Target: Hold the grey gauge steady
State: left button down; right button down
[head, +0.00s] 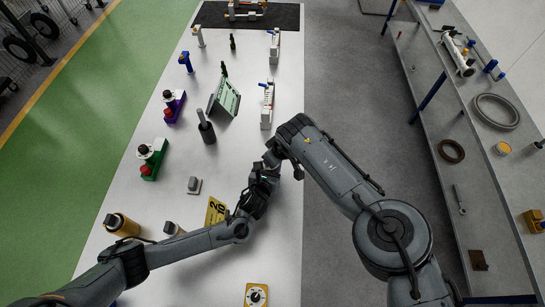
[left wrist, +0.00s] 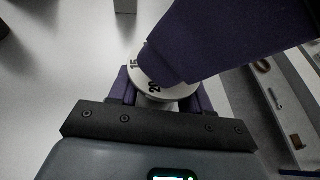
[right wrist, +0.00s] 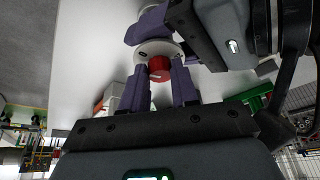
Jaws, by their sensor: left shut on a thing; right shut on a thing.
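The gauge shows as a pale grey round dial (left wrist: 158,86) with the numbers 15 and 20 in the left wrist view. My left gripper (left wrist: 160,92) is shut on its body, with a purple finger on either side. In the right wrist view, the dial's pale rim (right wrist: 170,48) sits behind a red knob (right wrist: 159,68). My right gripper (right wrist: 160,82) is shut on this knob, facing my left gripper. One of its purple fingers covers part of the dial in the left wrist view. In the head view my arms hide the gauge.
On the white table (head: 265,235) stand a green block (head: 153,160), a purple block (head: 173,106), a tilted panel (head: 226,98) and a dark-handled tool (head: 206,128). A yellow plate (head: 215,210) and yellow dial box (head: 256,295) are nearer. A grey shelf (head: 440,110) runs along the right.

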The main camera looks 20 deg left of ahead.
jog(key=shift+w+r+n+g+y, duration=0.15)
jog(key=shift+w+n+g, duration=0.1)
jog(key=shift+n, duration=0.7)
jog(key=shift+w+n+g+y, duration=0.15)
jog(key=shift+n+g, duration=0.1)
jog(key=shift+n, duration=0.7)
jog(key=shift+s+n, duration=0.1)
jog(key=shift+n, duration=0.2)
jog(key=shift+s+d+g, duration=0.1)
jog(key=shift+g, duration=0.2)
jog(key=c, duration=0.8)
grip_release()
jog(key=shift+c, duration=0.2)
jog(key=v, duration=1.2)
